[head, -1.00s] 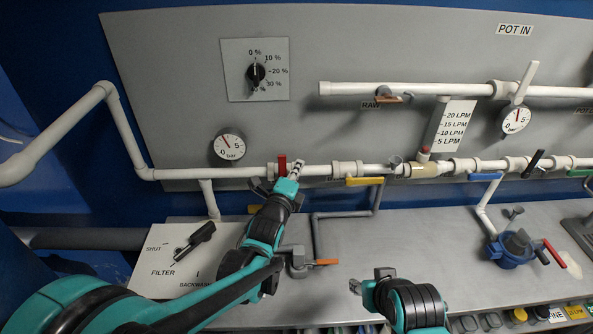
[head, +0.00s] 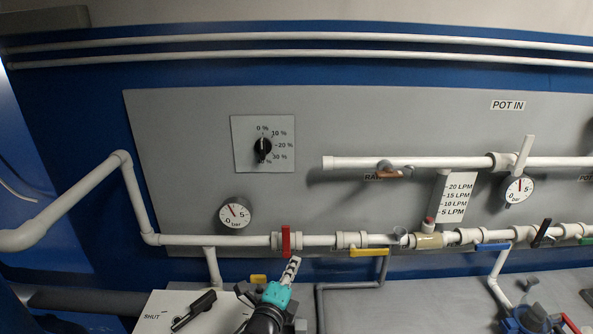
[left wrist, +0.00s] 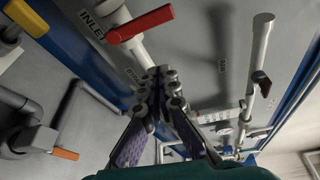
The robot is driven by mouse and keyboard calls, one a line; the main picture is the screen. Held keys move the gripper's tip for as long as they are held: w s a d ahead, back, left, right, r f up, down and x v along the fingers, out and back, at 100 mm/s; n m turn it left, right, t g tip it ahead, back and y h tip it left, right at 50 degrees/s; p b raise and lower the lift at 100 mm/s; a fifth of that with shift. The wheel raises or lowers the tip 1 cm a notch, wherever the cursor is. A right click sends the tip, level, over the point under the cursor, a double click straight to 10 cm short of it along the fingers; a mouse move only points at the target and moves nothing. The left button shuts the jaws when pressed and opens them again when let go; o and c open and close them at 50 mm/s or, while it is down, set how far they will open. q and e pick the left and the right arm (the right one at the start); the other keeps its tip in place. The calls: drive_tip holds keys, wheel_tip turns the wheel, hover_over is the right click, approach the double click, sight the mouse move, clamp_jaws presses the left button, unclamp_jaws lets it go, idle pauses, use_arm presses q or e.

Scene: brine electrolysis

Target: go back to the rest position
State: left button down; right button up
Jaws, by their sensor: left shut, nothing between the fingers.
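My left gripper (head: 291,270) is low in the middle of the head view, just below the red-handled valve (head: 286,240) on the white pipe. Its fingers are together with nothing between them. In the left wrist view the gripper (left wrist: 160,75) points toward the panel, and the red handle (left wrist: 141,25) shows up and to the left, apart from the fingers. My right gripper is outside the head view.
A white pipe (head: 325,240) runs along the panel (head: 350,115) with a yellow handle (head: 369,252) and a blue handle (head: 493,246). A black lever (head: 194,311) sits on the white filter plate at lower left. A blue valve body (head: 533,319) stands at lower right.

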use_arm(q)
drive_tip(key=s+a+f+n+g+y, duration=0.2)
drive_tip(key=s+a+f+n+g, duration=0.2)
drive_tip(key=s+a+n, duration=0.4)
drive_tip(key=s+a+f+n+g+y+b, duration=0.1)
drive_tip(key=s+a+f+n+g+y, duration=0.2)
drive_tip(key=s+a+n, duration=0.6)
drive_tip(key=s+f+n+g, duration=0.2)
drive_tip(key=s+n, duration=0.1)
drive_tip(key=n, duration=0.3)
drive_tip(key=shift+s+a+n, duration=0.15)
drive_tip(key=shift+a+n, duration=0.15)
